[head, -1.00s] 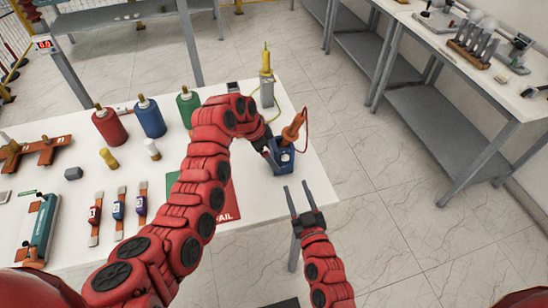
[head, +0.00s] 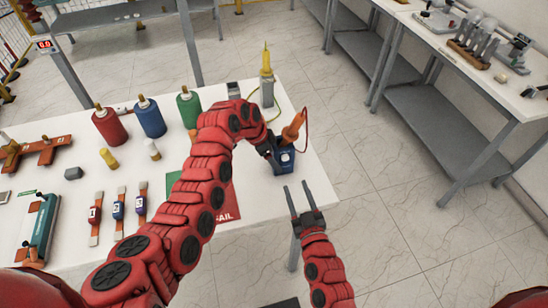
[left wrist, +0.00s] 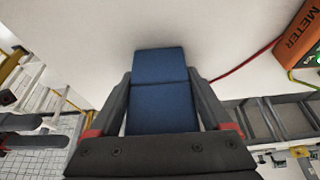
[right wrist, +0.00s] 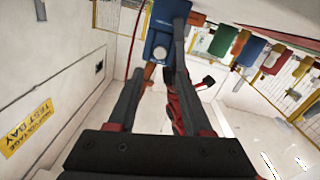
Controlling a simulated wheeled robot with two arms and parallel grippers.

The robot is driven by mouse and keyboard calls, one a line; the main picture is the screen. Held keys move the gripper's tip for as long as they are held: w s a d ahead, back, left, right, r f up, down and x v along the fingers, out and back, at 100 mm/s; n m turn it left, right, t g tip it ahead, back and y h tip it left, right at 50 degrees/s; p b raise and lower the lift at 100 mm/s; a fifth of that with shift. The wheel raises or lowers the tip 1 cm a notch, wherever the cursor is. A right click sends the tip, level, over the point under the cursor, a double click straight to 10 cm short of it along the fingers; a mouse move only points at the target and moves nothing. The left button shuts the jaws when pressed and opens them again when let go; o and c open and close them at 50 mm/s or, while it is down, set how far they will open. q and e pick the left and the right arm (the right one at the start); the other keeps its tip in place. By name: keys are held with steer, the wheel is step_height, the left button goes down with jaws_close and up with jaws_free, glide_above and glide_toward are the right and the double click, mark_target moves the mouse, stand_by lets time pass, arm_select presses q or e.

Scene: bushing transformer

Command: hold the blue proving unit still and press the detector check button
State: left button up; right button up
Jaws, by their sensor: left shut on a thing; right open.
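The blue proving unit (head: 284,160) stands near the right edge of the white table, with a pale round spot on its face. I cannot tell which part is the check button.
A red FAIL mat (head: 228,207) lies left of the unit, partly under my left arm. A yellow-tipped grey device (head: 266,85) stands behind it. Red, blue and green cylinders (head: 150,118) stand farther left. Floor right of the table is free.

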jaws_close()
stand_by(1.6)
